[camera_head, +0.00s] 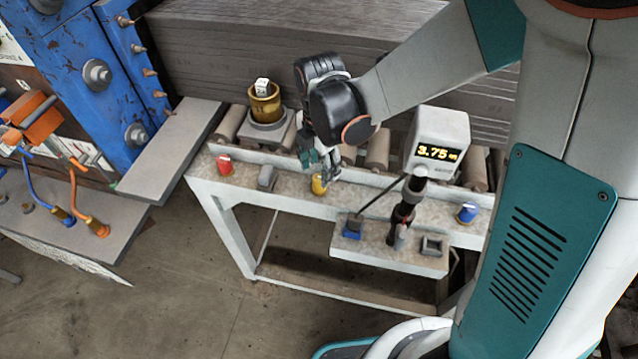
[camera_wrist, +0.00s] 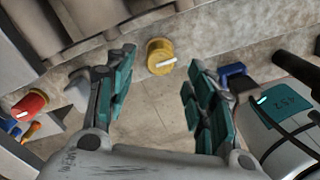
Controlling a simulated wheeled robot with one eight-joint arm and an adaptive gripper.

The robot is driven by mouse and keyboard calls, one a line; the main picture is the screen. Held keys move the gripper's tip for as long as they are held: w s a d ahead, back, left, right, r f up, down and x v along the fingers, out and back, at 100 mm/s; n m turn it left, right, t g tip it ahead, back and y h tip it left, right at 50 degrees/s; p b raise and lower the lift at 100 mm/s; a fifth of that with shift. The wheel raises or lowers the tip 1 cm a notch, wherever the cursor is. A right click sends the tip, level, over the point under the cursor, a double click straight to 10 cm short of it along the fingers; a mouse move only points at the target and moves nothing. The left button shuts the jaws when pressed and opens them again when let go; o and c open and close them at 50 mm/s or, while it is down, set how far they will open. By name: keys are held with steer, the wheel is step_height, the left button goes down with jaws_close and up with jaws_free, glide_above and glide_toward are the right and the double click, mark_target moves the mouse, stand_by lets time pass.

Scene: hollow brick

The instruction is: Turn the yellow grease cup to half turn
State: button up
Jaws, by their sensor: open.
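The yellow grease cup (camera_head: 319,184) stands on the front rail of the roller table. In the wrist view the yellow grease cup (camera_wrist: 159,55) shows from its face, round, with a white pointer bar slanting up to the right. My gripper (camera_wrist: 157,100) is open and empty, with its teal-padded fingers to the left and right of the cup in that view. In the head view my gripper (camera_head: 322,172) is close to the cup and partly hides it. I see no contact between the fingers and the cup.
A red cup (camera_head: 224,164) and a grey block-shaped part (camera_head: 267,177) are left along the rail. A blue cup (camera_head: 467,213) is at the right. A display box (camera_head: 440,140) reads 3.75. A brass pot (camera_head: 265,103) stands behind on the rollers.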

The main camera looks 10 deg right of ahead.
mark_target(319, 177)
step_height(319, 177, down, 5)
steer(key=b, duration=0.2)
steer(key=shift+f+b, duration=0.1)
steer(key=shift+b, duration=0.25)
steer(key=c, duration=1.1)
